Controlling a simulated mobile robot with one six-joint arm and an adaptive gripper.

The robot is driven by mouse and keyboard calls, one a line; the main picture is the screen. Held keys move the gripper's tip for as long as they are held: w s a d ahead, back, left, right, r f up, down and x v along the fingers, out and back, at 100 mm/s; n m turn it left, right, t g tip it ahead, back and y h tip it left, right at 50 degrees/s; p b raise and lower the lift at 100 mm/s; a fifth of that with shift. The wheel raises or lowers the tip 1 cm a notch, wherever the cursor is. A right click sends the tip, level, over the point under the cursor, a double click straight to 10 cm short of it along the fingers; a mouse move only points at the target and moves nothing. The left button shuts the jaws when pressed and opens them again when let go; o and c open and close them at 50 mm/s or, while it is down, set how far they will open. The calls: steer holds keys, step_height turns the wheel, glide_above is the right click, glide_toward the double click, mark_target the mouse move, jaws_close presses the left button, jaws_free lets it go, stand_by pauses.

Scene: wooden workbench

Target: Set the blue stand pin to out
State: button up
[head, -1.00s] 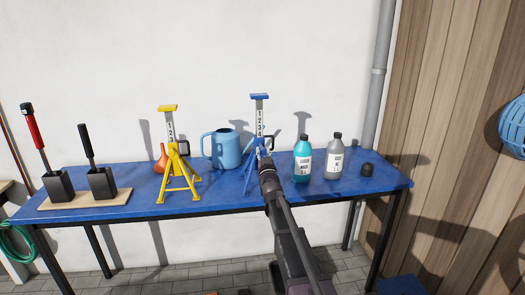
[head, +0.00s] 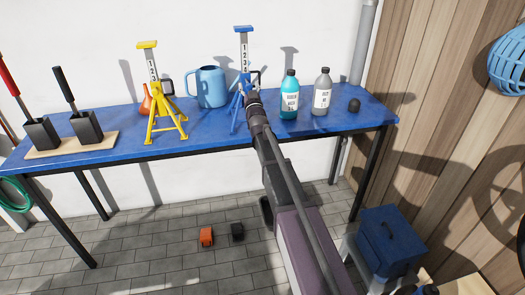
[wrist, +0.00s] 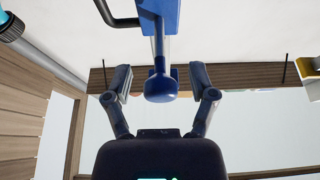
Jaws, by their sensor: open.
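The blue stand (head: 244,46) stands on the blue bench, its numbered column raised; my gripper (head: 247,90) is in front of it and hides part of its lower body. In the wrist view, the blue pin (wrist: 160,86) ends in a rounded knob and sticks out from the blue stand (wrist: 160,16) toward my gripper (wrist: 159,88). The knob is between the two open fingers, with a visible gap on each side. A black handle (wrist: 106,12) shows beside the stand. How far the pin is pulled out cannot be told.
A teal bottle (head: 289,97) and a grey bottle (head: 322,95) stand right of the blue stand. A light blue jug (head: 211,88) and a yellow stand (head: 163,112) are to its left. The bench (head: 215,133) is clear at its front edge. A blue box (head: 388,240) is at lower right.

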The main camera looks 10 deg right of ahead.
steer(key=w, duration=0.2)
steer(key=shift+w+f, duration=0.15)
steer(key=shift+w, duration=0.15)
steer(key=s+f+g+p, duration=0.2)
steer(key=s+f+g, duration=0.3)
steer(key=s, duration=0.5)
steer(key=s+f+g+p, duration=0.2)
steer(key=s+f+g, duration=0.3)
steer(key=s, duration=0.6)
steer(key=s+f+g+p, duration=0.2)
steer(key=s+f+g, duration=0.4)
steer(key=s, duration=0.4)
steer(key=shift+s+f, duration=0.3)
steer(key=shift+s, duration=0.05)
stand_by(0.3)
stand_by(0.4)
